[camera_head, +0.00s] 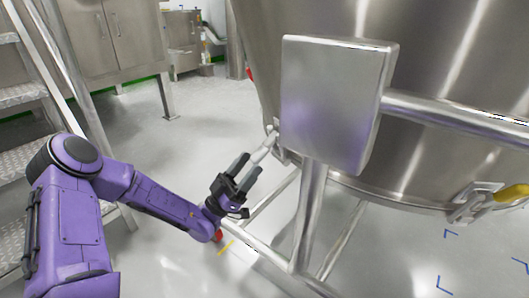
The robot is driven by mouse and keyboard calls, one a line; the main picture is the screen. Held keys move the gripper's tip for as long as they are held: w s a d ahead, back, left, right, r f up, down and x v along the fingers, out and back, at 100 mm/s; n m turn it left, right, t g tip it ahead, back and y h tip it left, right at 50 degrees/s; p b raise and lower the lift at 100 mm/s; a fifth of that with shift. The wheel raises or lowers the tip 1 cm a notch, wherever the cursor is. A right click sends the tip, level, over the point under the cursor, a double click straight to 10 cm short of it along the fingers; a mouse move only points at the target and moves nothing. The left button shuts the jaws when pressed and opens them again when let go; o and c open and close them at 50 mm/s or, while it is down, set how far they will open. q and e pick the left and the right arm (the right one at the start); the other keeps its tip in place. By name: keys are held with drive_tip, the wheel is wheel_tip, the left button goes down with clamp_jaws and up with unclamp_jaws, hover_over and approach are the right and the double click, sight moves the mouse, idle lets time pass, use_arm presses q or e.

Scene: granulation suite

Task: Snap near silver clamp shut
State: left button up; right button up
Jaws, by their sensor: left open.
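The silver clamp (279,153) sits on the lower rim of the large steel vessel, just left of and below a square steel box. Its pale lever (263,150) sticks out from the vessel, down and to the left. My left gripper (250,164) is open at the lever's outer end, with its dark fingertips on either side of it or very close. I cannot tell whether they touch it. Part of the clamp is hidden behind the box and its post. My right gripper is not in view.
The steel vessel (440,70) fills the upper right. The steel box (330,100) on a post and the frame's floor tubes stand beside my left gripper. A second clamp with a yellow handle (512,194) is at the right. Metal steps (18,95) stand at the left; open floor lies between.

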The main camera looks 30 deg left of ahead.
sight(264, 146)
use_arm(q)
drive_tip(key=x, duration=0.7)
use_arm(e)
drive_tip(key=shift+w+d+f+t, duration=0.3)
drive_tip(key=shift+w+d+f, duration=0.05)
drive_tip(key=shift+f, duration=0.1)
use_arm(q)
drive_tip(key=shift+c, duration=0.3)
